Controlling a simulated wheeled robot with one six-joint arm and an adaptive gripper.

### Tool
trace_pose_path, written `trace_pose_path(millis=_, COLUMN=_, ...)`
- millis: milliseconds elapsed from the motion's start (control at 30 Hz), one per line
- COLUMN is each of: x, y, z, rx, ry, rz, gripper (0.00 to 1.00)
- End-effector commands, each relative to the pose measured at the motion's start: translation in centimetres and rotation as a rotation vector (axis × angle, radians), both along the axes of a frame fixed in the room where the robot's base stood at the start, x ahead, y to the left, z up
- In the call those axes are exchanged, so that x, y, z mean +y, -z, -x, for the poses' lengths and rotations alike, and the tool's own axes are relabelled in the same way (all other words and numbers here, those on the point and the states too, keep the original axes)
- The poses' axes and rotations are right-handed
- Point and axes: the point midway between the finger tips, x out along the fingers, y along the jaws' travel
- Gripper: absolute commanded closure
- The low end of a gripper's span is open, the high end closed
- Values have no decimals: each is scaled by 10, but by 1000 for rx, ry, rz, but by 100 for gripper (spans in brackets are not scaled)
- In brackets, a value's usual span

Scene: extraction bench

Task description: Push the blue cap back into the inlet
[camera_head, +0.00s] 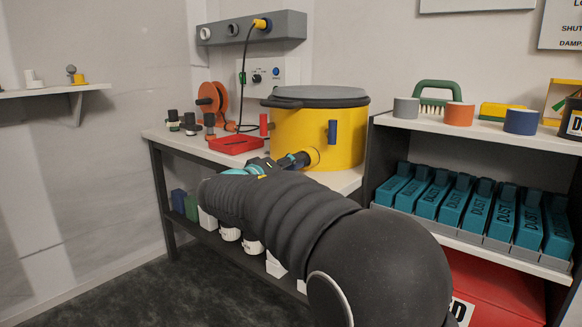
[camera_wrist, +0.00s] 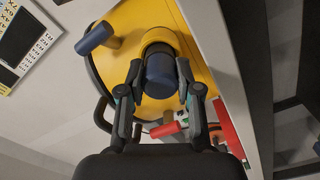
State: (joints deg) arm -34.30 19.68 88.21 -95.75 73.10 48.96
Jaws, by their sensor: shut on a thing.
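The yellow drum (camera_head: 290,135) with a dark lid stands on the bench. My gripper (camera_wrist: 160,76) is shut on the blue cap, one finger on each side. In the head view my gripper (camera_head: 284,162) reaches the drum's front, and my arm hides part of the bench.
A blue block (camera_head: 332,132) sticks out of the drum wall near the inlet, also in the wrist view (camera_wrist: 97,38). A red tray (camera_head: 236,145) and an orange reel (camera_head: 212,98) are to the left. A shelf (camera_head: 480,132) stands close on the right.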

Motion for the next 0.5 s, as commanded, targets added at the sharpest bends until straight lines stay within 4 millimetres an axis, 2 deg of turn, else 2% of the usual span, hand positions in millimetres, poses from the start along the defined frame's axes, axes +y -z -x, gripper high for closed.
trace_pose_path(millis=500, x=-7, y=0, z=-9, rx=0, ry=0, rz=0, gripper=100)
